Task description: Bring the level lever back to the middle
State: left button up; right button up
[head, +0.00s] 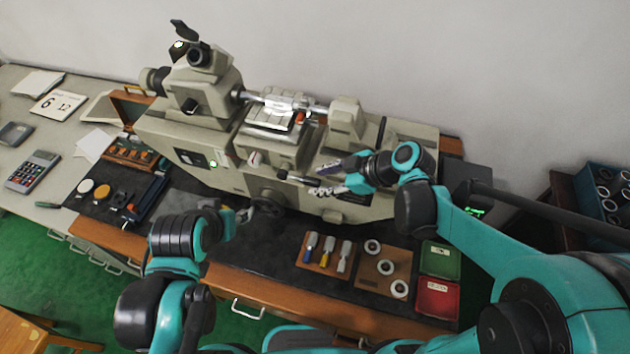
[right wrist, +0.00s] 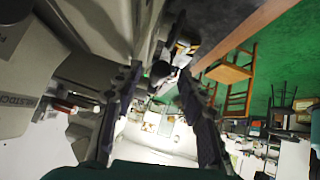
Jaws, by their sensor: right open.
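The measuring machine (head: 225,165) stands along the back of the bench. A short lever with a dark knob (head: 283,175) sticks out from its front, below the stage. My right gripper (head: 324,180) is at the machine's front, just right of the lever, open and empty. In the right wrist view, a dark round knob (right wrist: 160,70) shows between or just beyond the two spread fingertips; contact cannot be told. My left gripper (head: 243,214) is low at the machine's front, beside the dark handwheel (head: 268,205); its fingers are too small to read.
A wooden block with several handled tools (head: 326,254) and a board of rings (head: 385,270) lie in front of the machine. A green bin (head: 440,260) and a red bin (head: 437,297) stand right of them. A black tray (head: 115,190) lies at left.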

jog(key=shift+v, duration=2.25)
jog(key=s+d+f+m+t+h+b, duration=0.3)
jog(key=s+d+f+m+h+b, duration=0.5)
jog(key=d+f+m+b, duration=0.3)
notch_tip(320, 180, down, 3)
jog(key=s+m+b, duration=0.1)
jog(key=m+b, duration=0.1)
jog(key=m, duration=0.2)
jog(key=shift+s+d+r, duration=0.15)
jog(key=shift+d, duration=0.2)
